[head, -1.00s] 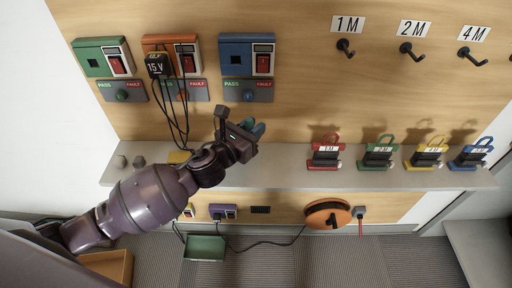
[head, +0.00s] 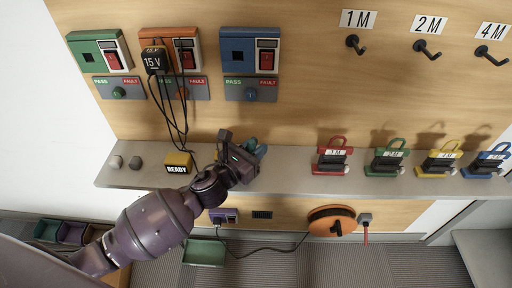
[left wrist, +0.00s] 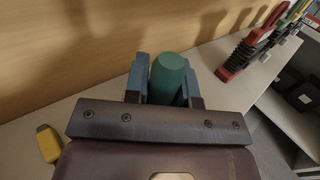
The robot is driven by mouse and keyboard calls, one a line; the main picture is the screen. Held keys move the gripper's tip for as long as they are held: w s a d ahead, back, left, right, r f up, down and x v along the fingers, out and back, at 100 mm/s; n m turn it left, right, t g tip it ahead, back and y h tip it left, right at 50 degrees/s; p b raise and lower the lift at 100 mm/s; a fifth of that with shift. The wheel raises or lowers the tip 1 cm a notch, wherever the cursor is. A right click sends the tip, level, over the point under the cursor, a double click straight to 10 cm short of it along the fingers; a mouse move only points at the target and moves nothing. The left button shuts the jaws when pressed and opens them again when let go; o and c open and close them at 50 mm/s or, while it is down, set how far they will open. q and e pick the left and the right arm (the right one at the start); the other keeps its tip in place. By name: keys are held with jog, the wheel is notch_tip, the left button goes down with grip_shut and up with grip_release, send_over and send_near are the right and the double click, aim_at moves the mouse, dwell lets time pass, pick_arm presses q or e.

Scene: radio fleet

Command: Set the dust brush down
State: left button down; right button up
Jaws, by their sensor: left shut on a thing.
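The dust brush shows as a teal-green rounded cylinder (left wrist: 170,76) between the fingers of my left gripper (left wrist: 165,82) in the left wrist view. My left gripper (head: 244,158) is shut on it. In the head view only a small teal part of the brush (head: 260,151) shows past the fingers, over the grey shelf (head: 290,172). I cannot tell whether the brush touches the shelf. Its bristles are hidden. My right gripper is not in view.
A red 1M holder (head: 332,157) and several other coloured holders stand right. The shelf between gripper and red holder is clear. Black cables hang from the 15 V plug (head: 155,61).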

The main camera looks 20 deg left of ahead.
pick_arm(q)
jog(key=shift+f, duration=0.25)
jog(key=c, duration=1)
grip_release()
jog(key=shift+r, duration=0.1)
jog(key=shift+o, duration=0.3)
jog(key=shift+r, duration=0.15)
jog(key=v, duration=1)
jog(key=shift+s, duration=0.15)
jog(key=shift+v, duration=0.9)
